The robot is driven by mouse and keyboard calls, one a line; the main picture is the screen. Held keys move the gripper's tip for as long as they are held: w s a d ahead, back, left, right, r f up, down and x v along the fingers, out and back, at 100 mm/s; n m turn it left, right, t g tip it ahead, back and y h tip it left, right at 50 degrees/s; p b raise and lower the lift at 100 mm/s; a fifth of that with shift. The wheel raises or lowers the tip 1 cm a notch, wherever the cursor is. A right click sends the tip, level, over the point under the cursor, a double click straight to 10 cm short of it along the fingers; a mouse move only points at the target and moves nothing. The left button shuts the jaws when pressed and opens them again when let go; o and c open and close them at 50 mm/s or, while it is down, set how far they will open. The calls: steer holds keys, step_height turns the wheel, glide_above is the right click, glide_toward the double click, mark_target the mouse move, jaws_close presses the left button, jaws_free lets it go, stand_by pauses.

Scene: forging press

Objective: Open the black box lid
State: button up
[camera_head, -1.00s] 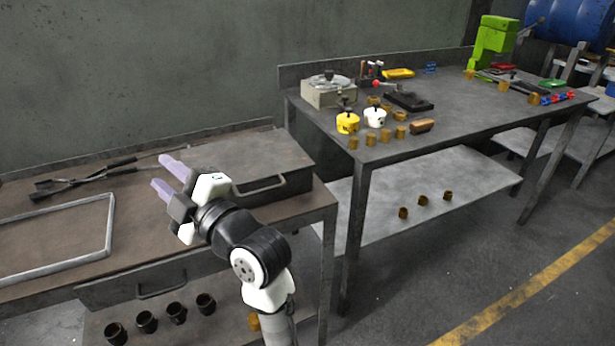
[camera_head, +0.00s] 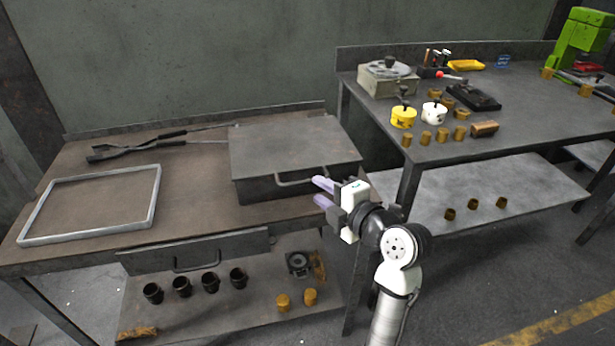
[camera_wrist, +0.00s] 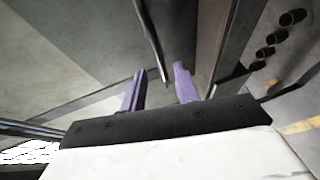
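The black box (camera_head: 285,145) stands at the right end of the brown workbench with its flat lid down. A bar handle (camera_head: 302,179) sticks out along its front edge. My gripper (camera_head: 321,192) is in front of the box's right front corner, close to the right end of the handle. Its two purple fingers point left and are apart, with nothing held between them. The fingers (camera_wrist: 160,88) are also apart in the wrist view. Whether a fingertip touches the handle cannot be told.
A metal frame (camera_head: 154,200) and long tongs (camera_head: 140,148) lie left of the box. A drawer front (camera_head: 240,245) and a shelf with dark cups (camera_head: 210,281) are below. A second table (camera_head: 535,125) with small parts stands right. Bare benchtop (camera_head: 195,190) lies left of the box.

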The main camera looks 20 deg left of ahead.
mark_target(306, 182)
steer(key=p+x, duration=0.1)
steer(key=x, duration=0.5)
steer(key=shift+w+a, duration=0.1)
steer(key=shift+a, duration=0.05)
jaws_close()
